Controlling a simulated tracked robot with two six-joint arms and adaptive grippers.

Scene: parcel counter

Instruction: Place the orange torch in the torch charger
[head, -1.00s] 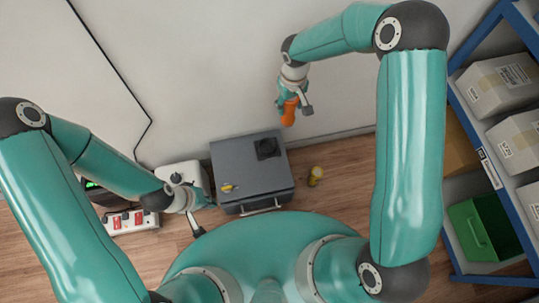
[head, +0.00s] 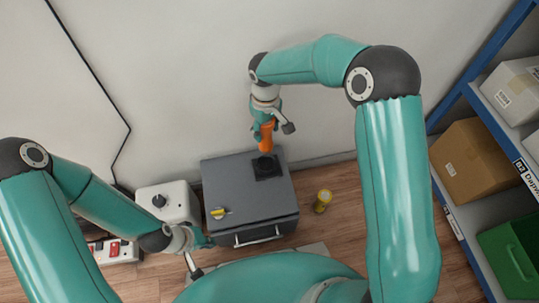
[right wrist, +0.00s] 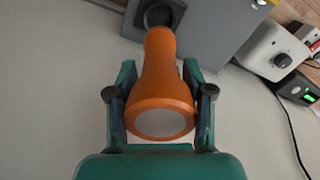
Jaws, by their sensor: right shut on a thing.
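The orange torch (head: 266,138) is held in my right gripper (head: 268,125), which is shut on it. In the right wrist view the torch (right wrist: 158,75) lies between the fingers, its wide pale end near me and its narrow end pointing at the charger. The torch charger (head: 268,168) is a black square block with a round socket on the grey cabinet's top; it also shows in the right wrist view (right wrist: 150,14). The torch's narrow end overlaps the charger's edge in view; I cannot tell whether they touch. My left gripper (head: 201,256) is open and empty, left of the cabinet's front.
A yellow cylinder (head: 322,203) stands right. A blue shelf (head: 452,180) holds boxes.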

